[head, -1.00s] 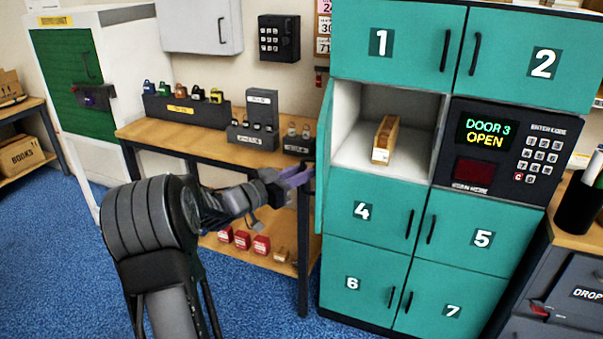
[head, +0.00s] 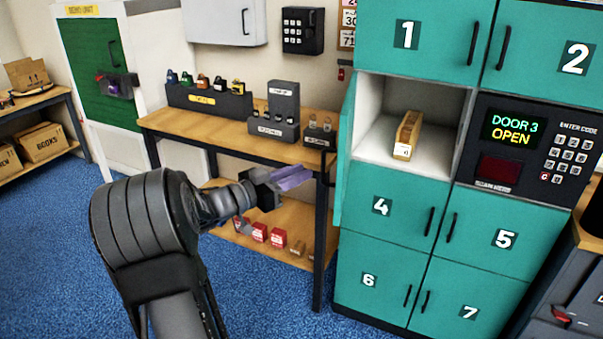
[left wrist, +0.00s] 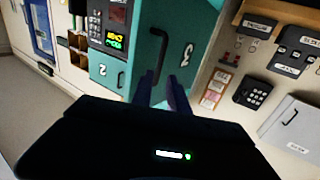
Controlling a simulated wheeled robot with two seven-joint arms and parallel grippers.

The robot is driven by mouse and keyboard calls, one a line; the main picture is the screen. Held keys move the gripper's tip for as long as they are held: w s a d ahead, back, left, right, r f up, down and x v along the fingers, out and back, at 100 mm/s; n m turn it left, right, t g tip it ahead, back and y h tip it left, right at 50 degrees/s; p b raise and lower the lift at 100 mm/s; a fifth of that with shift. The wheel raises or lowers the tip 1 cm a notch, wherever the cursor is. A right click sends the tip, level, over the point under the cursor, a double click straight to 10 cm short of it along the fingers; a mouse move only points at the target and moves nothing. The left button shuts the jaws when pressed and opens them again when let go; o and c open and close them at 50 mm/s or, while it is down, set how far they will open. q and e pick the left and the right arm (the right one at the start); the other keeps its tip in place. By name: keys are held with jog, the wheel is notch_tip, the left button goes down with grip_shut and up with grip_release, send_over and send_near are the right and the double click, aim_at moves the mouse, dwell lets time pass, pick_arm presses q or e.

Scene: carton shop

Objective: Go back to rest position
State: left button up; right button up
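My left gripper (head: 293,178) has purple fingers and is held left of the locker. In the left wrist view its two fingers (left wrist: 161,92) stand apart with a gap between them and nothing held. The open teal door 3 (head: 346,150) is seen nearly edge-on in the head view. In the left wrist view the door (left wrist: 186,30) shows its number 3 and its dark handle (left wrist: 157,57) beyond the fingertips. The fingers look clear of the handle, though the gap is small in the head view. My right gripper is in neither view.
The open compartment holds a small brown carton (head: 407,136). The locker screen (head: 514,128) reads DOOR 3 OPEN. A wooden workbench (head: 190,122) with a lower shelf stands behind my left arm. Blue carpet (head: 60,230) is free at the left.

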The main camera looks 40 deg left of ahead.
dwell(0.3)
pick_arm(q)
notch_tip(320, 180, down, 14)
jog(key=w+a+n+g+y, duration=0.2)
jog(key=a+n+g+y, duration=0.1)
jog(key=n+y, duration=0.25)
jog(key=d+f+n+g+h, duration=0.1)
jog(key=d+f+g, duration=0.4)
jog(key=d+f, duration=0.95)
jog(key=s+d+f+g+h, duration=0.2)
jog(key=s+d+f, duration=0.2)
jog(key=d+f, duration=0.25)
jog(key=s+d+f+g+h, duration=0.2)
jog(key=s+d+f, duration=0.1)
jog(key=d+f, duration=0.4)
jog(key=s+d+f+m+g+h, duration=0.1)
jog(key=s+d+f+g, duration=0.1)
jog(key=s+d, duration=0.6)
jog(key=s+d+f+m+g+h, duration=0.1)
jog(key=s+d+f+m+g, duration=0.1)
jog(key=s+d, duration=0.6)
jog(key=d+g, duration=0.1)
jog(key=d, duration=0.4)
jog(key=shift+s+d+f, duration=0.15)
jog(key=shift+d+f, duration=0.05)
jog(key=shift+d, duration=0.15)
